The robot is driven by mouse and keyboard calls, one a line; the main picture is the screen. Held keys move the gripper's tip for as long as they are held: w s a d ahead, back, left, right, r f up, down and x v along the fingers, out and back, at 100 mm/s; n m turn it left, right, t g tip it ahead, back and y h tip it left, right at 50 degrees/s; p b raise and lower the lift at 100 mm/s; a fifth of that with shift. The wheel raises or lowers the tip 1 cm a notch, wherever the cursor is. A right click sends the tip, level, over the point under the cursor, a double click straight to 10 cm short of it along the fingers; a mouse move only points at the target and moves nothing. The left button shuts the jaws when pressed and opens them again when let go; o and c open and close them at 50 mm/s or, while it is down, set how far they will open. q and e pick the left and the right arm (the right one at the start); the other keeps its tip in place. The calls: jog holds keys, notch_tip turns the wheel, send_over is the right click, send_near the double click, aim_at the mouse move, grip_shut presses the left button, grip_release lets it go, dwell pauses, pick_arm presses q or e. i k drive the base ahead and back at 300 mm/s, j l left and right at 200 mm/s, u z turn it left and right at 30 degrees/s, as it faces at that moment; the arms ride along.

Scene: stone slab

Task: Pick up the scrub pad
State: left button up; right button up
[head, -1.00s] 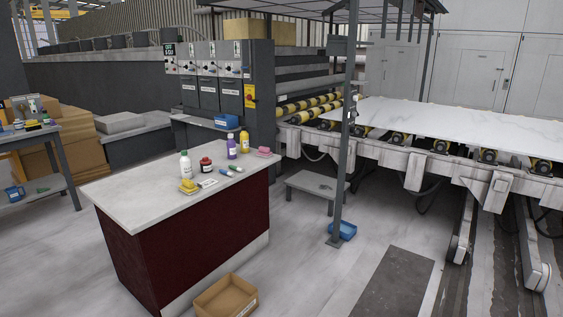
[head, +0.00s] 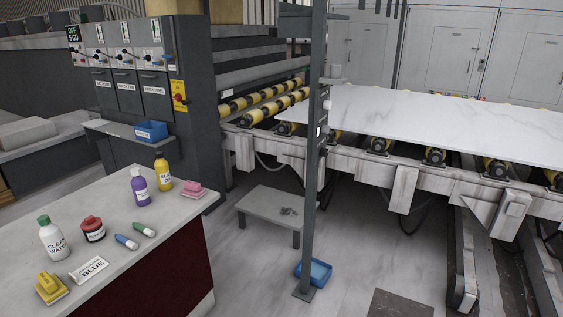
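No label marks a scrub pad, and I cannot tell for sure which object it is. A pink block-shaped pad (head: 194,190) lies near the far right corner of the light-topped counter (head: 60,208). A yellow block-shaped item (head: 50,288) lies at the counter's near left. Small grey pieces (head: 289,211) lie on a low grey bench (head: 268,208) beyond the counter; they are too small to identify. Neither of my grippers is in view.
A post (head: 313,170) stands by a blue bin (head: 314,272). A white slab (head: 430,122) lies on rollers.

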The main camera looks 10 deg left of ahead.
aim_at(192, 189)
jog(key=i, duration=0.6)
jog(key=i+l+u, duration=0.1)
jog(key=i, duration=0.45)
